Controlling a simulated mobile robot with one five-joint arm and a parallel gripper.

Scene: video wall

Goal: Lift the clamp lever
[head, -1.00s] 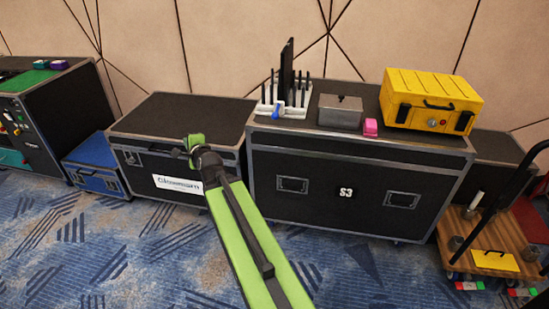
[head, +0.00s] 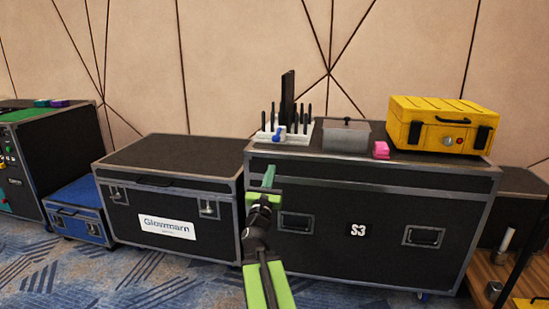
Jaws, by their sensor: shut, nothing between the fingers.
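A small blue lever-like part (head: 279,133) sits at the front of a white stand (head: 300,131) on top of the black case marked S3. It looks like the clamp lever, but it is too small to make out its exact tilt. A dark upright panel (head: 288,92) stands in the white stand, between several dark pegs. My gripper (head: 268,177) is shut and empty, pointing up in front of the case's upper front edge. It is below the blue lever and apart from it in the picture. The green arm behind it covers part of the case front.
The S3 case (head: 340,222) also carries a grey lidded box (head: 346,137), a pink block (head: 381,150) and a yellow toolbox (head: 440,126). A lower black case (head: 165,214) stands to the left. A wooden cart (head: 490,275) is at the right.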

